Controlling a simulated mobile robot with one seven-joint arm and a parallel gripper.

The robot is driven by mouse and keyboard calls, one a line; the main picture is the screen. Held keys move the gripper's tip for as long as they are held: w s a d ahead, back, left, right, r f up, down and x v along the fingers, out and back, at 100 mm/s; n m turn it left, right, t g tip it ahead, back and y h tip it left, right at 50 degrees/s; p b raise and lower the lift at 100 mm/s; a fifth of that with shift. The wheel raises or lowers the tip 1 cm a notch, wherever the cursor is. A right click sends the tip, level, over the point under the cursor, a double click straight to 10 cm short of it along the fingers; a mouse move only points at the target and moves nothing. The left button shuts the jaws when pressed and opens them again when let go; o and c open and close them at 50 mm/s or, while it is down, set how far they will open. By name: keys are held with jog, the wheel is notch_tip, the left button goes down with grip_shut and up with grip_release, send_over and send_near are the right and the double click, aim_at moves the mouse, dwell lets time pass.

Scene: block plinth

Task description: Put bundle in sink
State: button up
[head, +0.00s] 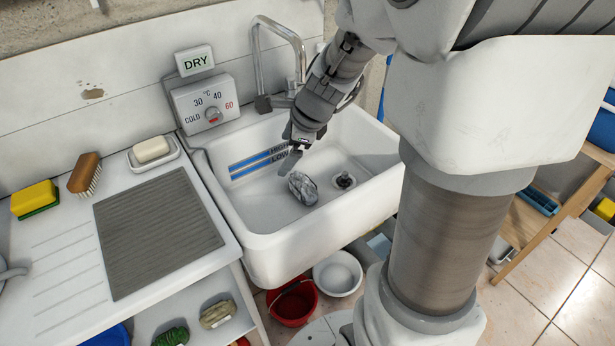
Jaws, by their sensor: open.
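A grey, mottled bundle (303,188) lies on the floor of the white sink (262,240), left of the drain. My gripper (291,160) reaches into the sink from above, just above and left of the bundle. It is open, and its fingers look apart from the bundle. The gap between the fingers is hard to see from this angle.
A dial box (206,103) and a tap (281,32) stand behind the sink. A ribbed grey mat (158,232), a soap dish (153,153), a brush (86,174) and a sponge (36,199) are on the left counter. A red bucket (292,302) and a white bowl (338,273) are below.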

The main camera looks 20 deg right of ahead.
jog(key=s+a+r+n, duration=0.1)
jog(key=s+r+n, duration=0.2)
jog(key=s+n, duration=0.3)
jog(key=s+a+r+n+h, duration=0.1)
jog(key=s+r+n, duration=0.3)
jog(key=s+n, duration=0.3)
jog(key=s+a+r+n+h, duration=0.1)
jog(key=s+r+n, duration=0.3)
jog(key=n, duration=0.5)
jog(key=shift+s+a+r+n+t, duration=0.15)
jog(key=shift+s+a+n+t, duration=0.2)
jog(key=shift+s, duration=0.9)
notch_tip(320, 180, up, 10)
jog(key=p, duration=1)
jog(key=shift+r, duration=0.15)
